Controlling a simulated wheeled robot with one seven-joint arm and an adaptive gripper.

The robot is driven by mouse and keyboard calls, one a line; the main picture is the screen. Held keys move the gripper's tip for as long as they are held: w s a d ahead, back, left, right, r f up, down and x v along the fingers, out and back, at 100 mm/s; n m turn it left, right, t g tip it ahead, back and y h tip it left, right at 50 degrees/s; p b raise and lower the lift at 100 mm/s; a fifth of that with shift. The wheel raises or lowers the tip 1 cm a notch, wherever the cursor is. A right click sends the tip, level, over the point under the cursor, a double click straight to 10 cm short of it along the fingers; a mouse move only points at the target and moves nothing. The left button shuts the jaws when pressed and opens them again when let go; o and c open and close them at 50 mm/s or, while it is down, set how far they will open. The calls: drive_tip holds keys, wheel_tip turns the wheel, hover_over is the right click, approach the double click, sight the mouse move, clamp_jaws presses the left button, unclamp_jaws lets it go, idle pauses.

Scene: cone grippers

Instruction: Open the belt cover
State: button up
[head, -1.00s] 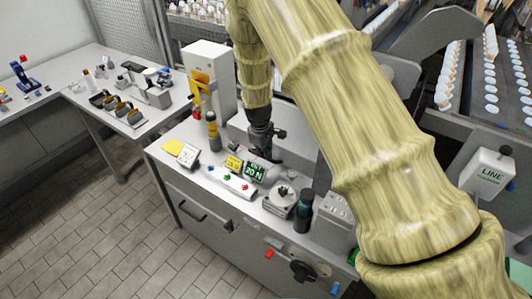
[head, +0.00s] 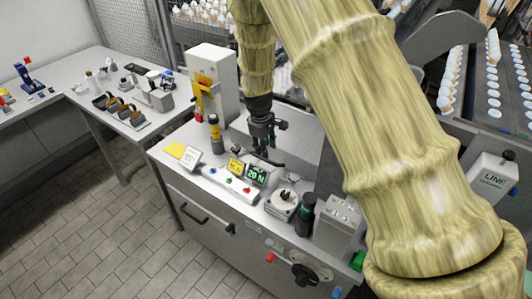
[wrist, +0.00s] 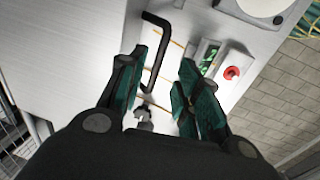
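My gripper (head: 264,143) is above the grey machine bench, just behind the small green-lit display. In the wrist view my gripper (wrist: 164,62) has its two green-padded fingers apart. A thin black bent bar (wrist: 158,66) lies in the gap between them, nearer the left finger, and I see no grip on it. The dark bar (head: 268,160) also shows below my gripper in the head view. A pale grey panel (head: 302,150) lies right of my gripper; I cannot tell for sure whether it is the belt cover.
A green-lit display (head: 256,175), a round-topped device (head: 282,204), a dark cylinder (head: 305,214) and a grey box (head: 340,228) stand along the bench front. A yellow-black cylinder (head: 216,133) stands at left. A red button (wrist: 232,72) shows in the wrist view.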

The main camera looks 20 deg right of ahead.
wheel_tip(320, 180, up, 6)
drive_tip(key=shift+s+a, duration=0.3)
drive_tip(key=shift+a, duration=0.1)
drive_tip(key=shift+r, duration=0.1)
